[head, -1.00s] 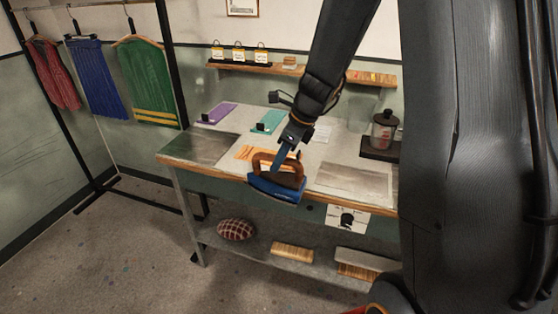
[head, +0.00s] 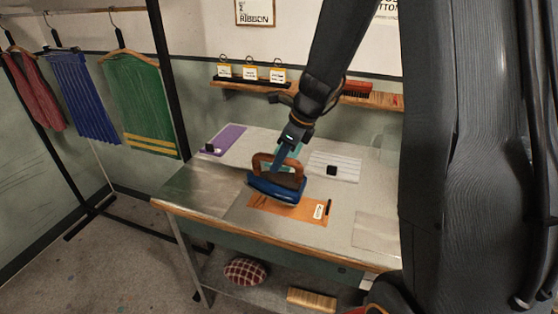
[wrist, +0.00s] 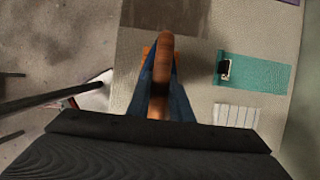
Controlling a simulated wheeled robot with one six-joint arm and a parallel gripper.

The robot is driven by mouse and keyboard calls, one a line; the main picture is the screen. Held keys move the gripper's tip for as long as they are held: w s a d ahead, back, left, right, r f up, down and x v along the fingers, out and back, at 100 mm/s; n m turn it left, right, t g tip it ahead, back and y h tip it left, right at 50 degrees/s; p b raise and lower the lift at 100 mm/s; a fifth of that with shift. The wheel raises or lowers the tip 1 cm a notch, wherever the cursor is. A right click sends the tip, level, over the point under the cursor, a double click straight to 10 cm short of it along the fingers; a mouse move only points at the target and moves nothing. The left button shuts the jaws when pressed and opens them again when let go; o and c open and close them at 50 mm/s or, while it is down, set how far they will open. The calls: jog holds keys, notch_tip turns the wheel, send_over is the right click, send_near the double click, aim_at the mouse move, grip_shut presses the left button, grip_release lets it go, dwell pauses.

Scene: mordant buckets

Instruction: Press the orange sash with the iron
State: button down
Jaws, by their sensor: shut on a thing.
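The iron (head: 277,188) has a blue body and a brown arched handle. My gripper (head: 282,160) is shut on its handle; the handle also shows between the blue fingers in the wrist view (wrist: 164,75). The orange sash (head: 290,210) lies flat on the table, with a small white tag and a dark bar at its right end. In the head view the iron overlaps the sash's left and back part. I cannot tell whether its sole touches the sash. In the wrist view only a bit of orange (wrist: 147,51) shows beside the handle.
On the table (head: 225,213) lie a purple strip (head: 229,137), a teal strip (wrist: 262,77) and a striped white sheet (head: 345,169) with a black block. A grey patch (head: 377,233) is at the right. A checkered cushion (head: 245,271) lies below. Garments hang at left.

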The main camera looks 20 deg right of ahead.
aim_at(276, 178)
jog(key=shift+w+f, duration=0.1)
jog(key=shift+w, duration=0.15)
notch_tip(276, 178, down, 3)
jog(key=b, duration=0.4)
jog(key=shift+f, duration=0.25)
jog(key=shift+s+f+b, duration=0.1)
jog(key=shift+f+b, duration=0.35)
jog(key=shift+f, duration=0.2)
dwell(3.4)
jog(key=shift+r, duration=0.1)
jog(key=shift+r+p, duration=2.5)
jog(key=shift+p, duration=0.25)
